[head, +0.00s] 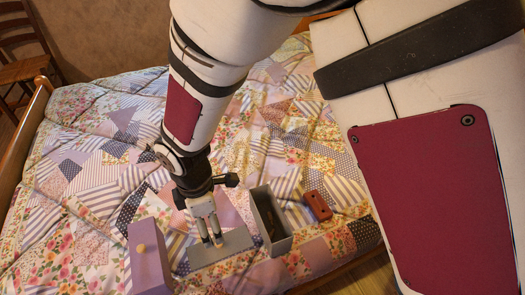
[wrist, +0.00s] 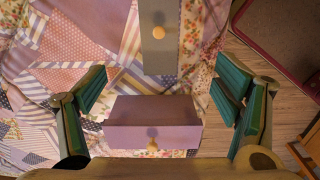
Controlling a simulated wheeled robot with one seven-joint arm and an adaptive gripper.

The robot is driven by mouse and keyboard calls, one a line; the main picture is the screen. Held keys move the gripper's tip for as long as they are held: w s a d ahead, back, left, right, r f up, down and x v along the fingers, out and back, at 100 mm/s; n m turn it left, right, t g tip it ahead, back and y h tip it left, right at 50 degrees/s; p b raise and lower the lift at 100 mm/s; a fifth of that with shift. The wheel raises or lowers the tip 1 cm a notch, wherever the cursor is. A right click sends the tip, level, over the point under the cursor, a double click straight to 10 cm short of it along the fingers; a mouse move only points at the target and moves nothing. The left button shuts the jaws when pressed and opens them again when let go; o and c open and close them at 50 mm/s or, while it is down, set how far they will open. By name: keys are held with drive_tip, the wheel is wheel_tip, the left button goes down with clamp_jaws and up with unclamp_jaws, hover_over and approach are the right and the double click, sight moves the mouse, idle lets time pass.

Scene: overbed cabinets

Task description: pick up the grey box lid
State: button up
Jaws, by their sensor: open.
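The grey box lid (head: 232,248) lies flat on the patchwork quilt near the bed's front edge. In the wrist view the lid (wrist: 158,62) is a grey strip with an orange-yellow knob (wrist: 158,32) at top centre. My gripper (head: 213,240) is over the lid in the head view and covers part of it; its height above the lid is hard to tell. In the wrist view my gripper (wrist: 160,82) is open, its teal fingers wide apart, with nothing held. An open grey box (head: 270,222) stands just right of the lid.
A purple box (head: 150,265) with a yellow knob stands left of the lid; in the wrist view this purple box (wrist: 170,110) sits low between the fingers. A red block (head: 318,205) lies right of the grey box. The quilt (head: 90,190) behind is clear.

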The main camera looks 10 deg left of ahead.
drive_tip(key=b, duration=0.2)
approach(237, 240)
drive_tip(key=s+a, duration=0.1)
drive_tip(key=a, duration=0.1)
drive_tip(key=s+a+f, duration=0.1)
drive_tip(key=s+a, duration=0.1)
drive_tip(key=shift+a+f, duration=0.1)
drive_tip(key=shift+f, duration=0.1)
drive_tip(key=shift+w+a+f+b, duration=0.1)
drive_tip(key=shift+f+b, duration=0.5)
drive_tip(key=shift+f, duration=0.9)
drive_tip(key=shift+a+f+b, duration=0.1)
drive_tip(key=shift+f+b, duration=0.5)
drive_tip(key=shift+f, duration=0.9)
clamp_jaws()
